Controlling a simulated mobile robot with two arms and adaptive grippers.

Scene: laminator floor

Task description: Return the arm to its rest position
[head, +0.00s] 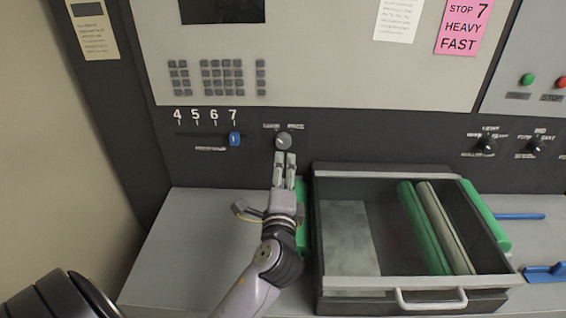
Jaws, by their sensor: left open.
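My left gripper (285,156) is in the middle of the head view, pointing up at the panel. Its two fingers are a little apart with nothing seen between them. The fingertips are just below a round grey knob (283,140) on the dark strip of the machine; I cannot tell whether they touch it. My left arm comes up from the bottom edge, over the grey counter. My right gripper is not in view.
A dark open tray (340,282) with a pale front handle and rollers stands right of my arm. A blue slider (235,139) sits at 7. The counter (190,240) left of my arm is clear.

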